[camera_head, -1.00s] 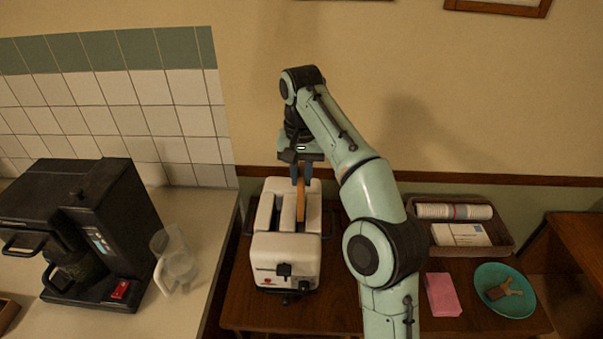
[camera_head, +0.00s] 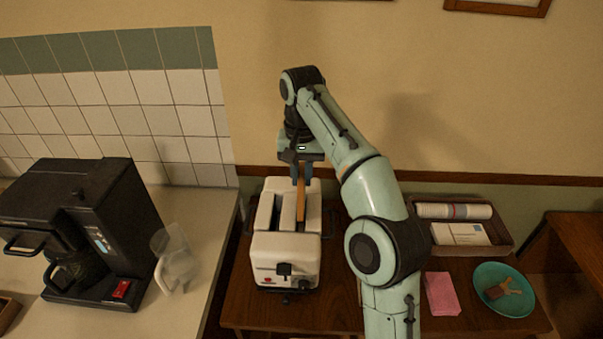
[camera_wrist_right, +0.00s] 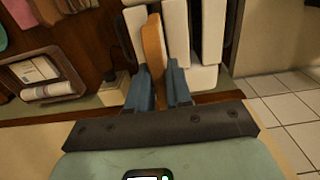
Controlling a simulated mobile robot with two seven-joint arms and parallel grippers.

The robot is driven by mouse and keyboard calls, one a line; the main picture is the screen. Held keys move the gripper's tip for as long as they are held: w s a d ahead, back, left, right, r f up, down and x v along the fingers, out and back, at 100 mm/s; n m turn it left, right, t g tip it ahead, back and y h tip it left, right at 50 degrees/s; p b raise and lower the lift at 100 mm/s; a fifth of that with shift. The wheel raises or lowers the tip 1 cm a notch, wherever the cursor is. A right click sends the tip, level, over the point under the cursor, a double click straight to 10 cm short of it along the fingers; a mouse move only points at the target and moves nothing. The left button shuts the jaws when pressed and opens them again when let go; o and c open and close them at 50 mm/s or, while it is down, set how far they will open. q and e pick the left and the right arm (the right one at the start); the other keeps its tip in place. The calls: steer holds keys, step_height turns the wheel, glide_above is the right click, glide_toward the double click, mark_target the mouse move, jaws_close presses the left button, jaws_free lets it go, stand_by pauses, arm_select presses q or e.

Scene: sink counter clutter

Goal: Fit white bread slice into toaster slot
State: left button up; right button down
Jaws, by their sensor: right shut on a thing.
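The white toaster (camera_head: 286,255) stands on the brown wooden table, its two long slots running away from me. My right gripper (camera_head: 301,174) is above the toaster's right slot, pointing down, shut on the bread slice (camera_head: 301,200). The slice is seen edge-on, with an orange-brown crust, and lines up with the right slot. In the right wrist view the slice (camera_wrist_right: 153,45) sits between the blue fingers (camera_wrist_right: 159,88) and over the toaster (camera_wrist_right: 176,30). How deep its lower edge sits is hidden. The left slot looks empty. My left gripper is out of view.
A black coffee maker (camera_head: 85,235) and a clear jug (camera_head: 175,258) stand on the counter at left. The wall is close behind the toaster.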

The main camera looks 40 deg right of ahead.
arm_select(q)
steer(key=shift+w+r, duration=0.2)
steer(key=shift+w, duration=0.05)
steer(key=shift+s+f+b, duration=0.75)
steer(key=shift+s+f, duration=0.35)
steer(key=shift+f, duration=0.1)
arm_select(e)
steer(key=shift+f, duration=2.1)
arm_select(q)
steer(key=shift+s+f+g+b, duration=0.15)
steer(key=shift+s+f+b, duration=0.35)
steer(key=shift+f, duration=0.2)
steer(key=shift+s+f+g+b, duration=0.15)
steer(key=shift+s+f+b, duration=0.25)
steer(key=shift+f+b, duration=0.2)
arm_select(e)
steer(key=shift+f, duration=2.4)
steer(key=c, duration=1)
jaws_free()
steer(key=shift+o, duration=0.2)
steer(key=r+p, duration=0.5)
steer(key=r, duration=0.8)
steer(key=shift+w+r+p, duration=0.2)
steer(key=shift+p, duration=0.2)
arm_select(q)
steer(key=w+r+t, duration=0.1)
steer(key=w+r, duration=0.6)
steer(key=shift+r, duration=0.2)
